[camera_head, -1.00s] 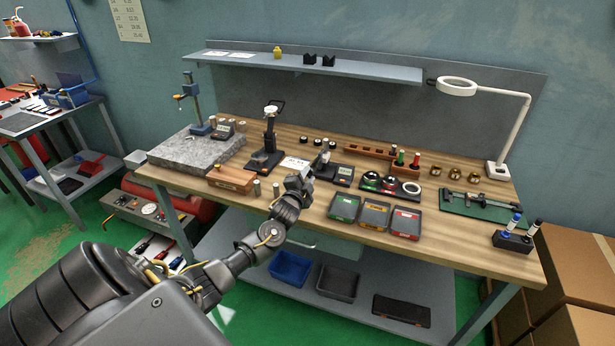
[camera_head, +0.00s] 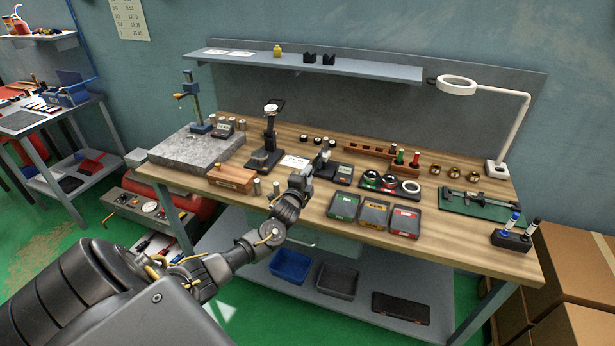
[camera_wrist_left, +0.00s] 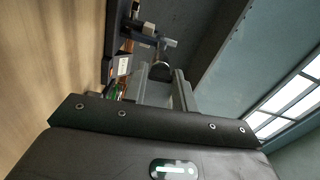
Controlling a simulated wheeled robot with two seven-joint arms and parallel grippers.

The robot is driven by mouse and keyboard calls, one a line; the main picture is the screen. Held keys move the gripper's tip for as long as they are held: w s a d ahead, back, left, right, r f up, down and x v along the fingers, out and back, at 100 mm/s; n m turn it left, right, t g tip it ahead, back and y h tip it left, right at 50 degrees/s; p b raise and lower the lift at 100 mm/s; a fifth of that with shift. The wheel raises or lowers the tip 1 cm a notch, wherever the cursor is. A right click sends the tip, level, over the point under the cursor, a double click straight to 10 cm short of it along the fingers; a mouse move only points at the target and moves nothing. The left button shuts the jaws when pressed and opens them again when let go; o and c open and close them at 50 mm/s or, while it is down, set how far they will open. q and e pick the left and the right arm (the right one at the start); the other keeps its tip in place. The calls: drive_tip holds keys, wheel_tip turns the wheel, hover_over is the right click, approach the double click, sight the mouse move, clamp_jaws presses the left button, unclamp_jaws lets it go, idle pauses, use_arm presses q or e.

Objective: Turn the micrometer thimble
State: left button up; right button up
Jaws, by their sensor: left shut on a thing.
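My left gripper (camera_head: 324,155) reaches over the middle of the bench from the front. It is shut on a small part that looks like the micrometer thimble, but gripper and wrist mostly hide it in the head view. In the left wrist view the fingers (camera_wrist_left: 168,90) close around a small round grey part (camera_wrist_left: 160,71). Beyond them are a short metal cylinder (camera_wrist_left: 149,29) and a dark holder (camera_wrist_left: 118,30). The micrometer's frame and scale cannot be made out. My right gripper is not in view.
Left of my gripper stand a black gauge stand (camera_head: 268,140), a wooden box (camera_head: 232,177) and a granite plate (camera_head: 185,150). Right of it are small trays (camera_head: 375,216) and a black case with round parts (camera_head: 388,184). A shelf (camera_head: 350,71) runs above the back.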

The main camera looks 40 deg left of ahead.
use_arm(q)
drive_tip(key=o, duration=1)
drive_tip(key=b+v, duration=0.2)
drive_tip(key=v, duration=0.8)
drive_tip(key=shift+s+d, duration=0.2)
drive_tip(key=shift+s, duration=0.15)
